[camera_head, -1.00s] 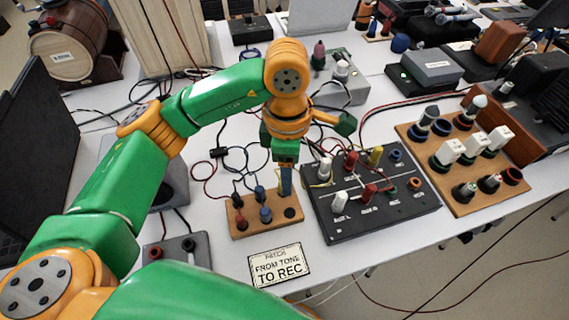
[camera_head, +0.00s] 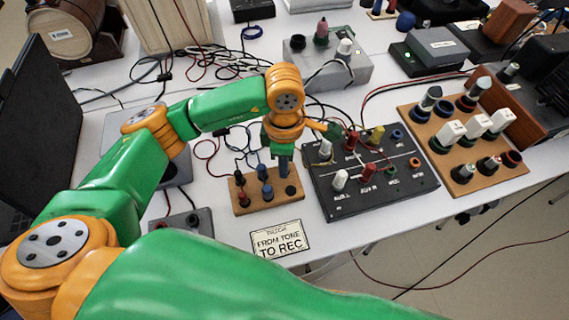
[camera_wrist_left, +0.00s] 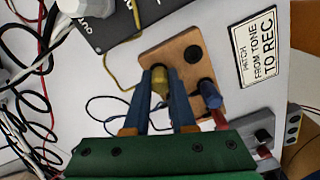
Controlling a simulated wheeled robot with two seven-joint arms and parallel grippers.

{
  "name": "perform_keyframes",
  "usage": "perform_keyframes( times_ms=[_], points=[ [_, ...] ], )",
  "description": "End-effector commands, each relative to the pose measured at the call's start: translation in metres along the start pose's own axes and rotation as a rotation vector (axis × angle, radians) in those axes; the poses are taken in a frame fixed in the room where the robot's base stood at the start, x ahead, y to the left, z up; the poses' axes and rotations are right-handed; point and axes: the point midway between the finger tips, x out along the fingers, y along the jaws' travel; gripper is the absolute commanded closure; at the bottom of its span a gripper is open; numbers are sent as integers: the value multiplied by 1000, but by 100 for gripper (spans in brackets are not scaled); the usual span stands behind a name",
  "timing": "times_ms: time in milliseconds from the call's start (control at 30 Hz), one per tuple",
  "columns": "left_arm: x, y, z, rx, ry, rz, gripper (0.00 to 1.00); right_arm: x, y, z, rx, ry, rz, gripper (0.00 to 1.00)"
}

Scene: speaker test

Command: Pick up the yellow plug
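A yellow plug (camera_wrist_left: 160,78) stands on the wooden block (camera_wrist_left: 192,50) in the left wrist view, with a yellow cable running from the block area towards the dark panel. My left gripper (camera_wrist_left: 162,76) has its two blue fingers open on either side of the plug, with a gap visible to at least one finger. In the head view my left gripper (camera_head: 284,168) points down over the wooden block (camera_head: 262,204) and hides this plug. My right gripper is not in view.
Blue (camera_head: 266,190) and dark plugs stand on the block beside the gripper. A grey box (camera_head: 205,222) lies to the left, and a sign reading "FROM TONE TO REC" (camera_head: 280,239) lies in front. Loose cables lie behind. A wooden plug board (camera_head: 462,176) stands at the right.

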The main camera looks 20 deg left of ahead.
Motion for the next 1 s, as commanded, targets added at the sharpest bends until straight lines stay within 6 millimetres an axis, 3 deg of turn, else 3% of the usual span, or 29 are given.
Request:
perform_keyframes(
  times_ms=[333,500,733,900,1000],
  points=[
    [-4,0,0,0,-1,0,100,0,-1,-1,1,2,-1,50],
    [-32,1,1,2,-2,4,100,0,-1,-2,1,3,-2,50],
    [-98,-49,17,10,0,12,100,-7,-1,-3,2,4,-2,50],
    [-114,-100,34,14,-1,6,100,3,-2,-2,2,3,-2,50],
    [-122,-118,40,10,0,3,100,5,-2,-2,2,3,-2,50]
  ],
)
